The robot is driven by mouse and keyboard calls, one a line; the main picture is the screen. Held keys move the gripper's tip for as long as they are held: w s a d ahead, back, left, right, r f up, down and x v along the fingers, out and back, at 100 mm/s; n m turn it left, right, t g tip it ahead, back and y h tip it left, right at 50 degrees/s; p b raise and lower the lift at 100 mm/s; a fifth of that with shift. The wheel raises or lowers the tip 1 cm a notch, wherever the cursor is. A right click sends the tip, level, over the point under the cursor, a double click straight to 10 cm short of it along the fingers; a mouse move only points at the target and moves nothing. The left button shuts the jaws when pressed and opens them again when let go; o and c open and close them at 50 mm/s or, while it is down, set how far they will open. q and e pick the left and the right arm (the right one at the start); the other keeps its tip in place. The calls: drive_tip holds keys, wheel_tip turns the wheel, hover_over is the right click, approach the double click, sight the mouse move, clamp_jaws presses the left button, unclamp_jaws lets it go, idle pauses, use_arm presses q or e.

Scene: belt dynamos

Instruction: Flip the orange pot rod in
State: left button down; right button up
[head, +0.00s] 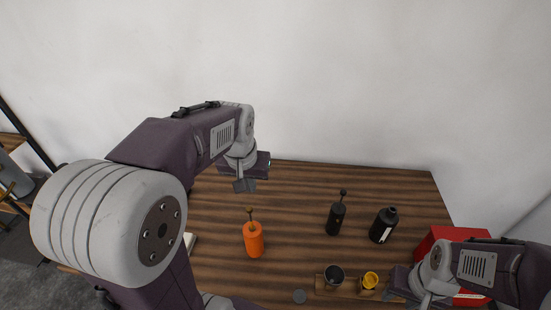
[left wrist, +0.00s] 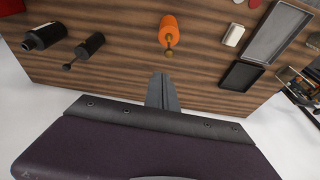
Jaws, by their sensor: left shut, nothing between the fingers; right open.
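The orange pot (head: 253,240) stands upright on the striped wooden table. Its thin rod (head: 250,214) sticks up from the top and ends in a small brown knob. In the left wrist view the orange pot (left wrist: 168,25) lies beyond the fingertips, with its rod's knob (left wrist: 169,53) pointing towards my gripper. My left gripper (head: 244,186) is shut and empty, behind the pot towards the table's back edge and apart from it. It also shows in the left wrist view (left wrist: 162,80). My right gripper (head: 393,291) is open at the front right, beside the small wooden holder.
A black pot with a rod (head: 336,218) and a black bottle (head: 383,226) stand right of the orange pot. A dark cup (head: 334,275) and a yellow cup (head: 370,280) sit in front. A red box (head: 438,238) is at the right. Dark trays (left wrist: 240,77) show in the wrist view.

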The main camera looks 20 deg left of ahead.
sight(249, 207)
use_arm(q)
drive_tip(key=s+a+r+p, duration=0.2)
drive_tip(key=s+r, duration=0.2)
drive_tip(key=r, duration=0.1)
drive_tip(key=x, duration=0.5)
drive_tip(key=p+x, duration=0.1)
drive_tip(key=x, duration=0.3)
drive_tip(key=w+p+x, duration=0.1)
drive_tip(key=x, duration=0.4)
drive_tip(key=shift+w+d+f, duration=0.15)
drive_tip(key=shift+d, duration=0.25)
drive_tip(key=shift+f, duration=0.25)
drive_tip(key=shift+s+f, duration=0.15)
drive_tip(key=shift+s, duration=0.1)
use_arm(e)
wheel_tip(249, 207, up, 6)
drive_tip(key=s, duration=0.2)
drive_tip(key=shift+a, duration=0.2)
drive_tip(key=shift+r, duration=0.1)
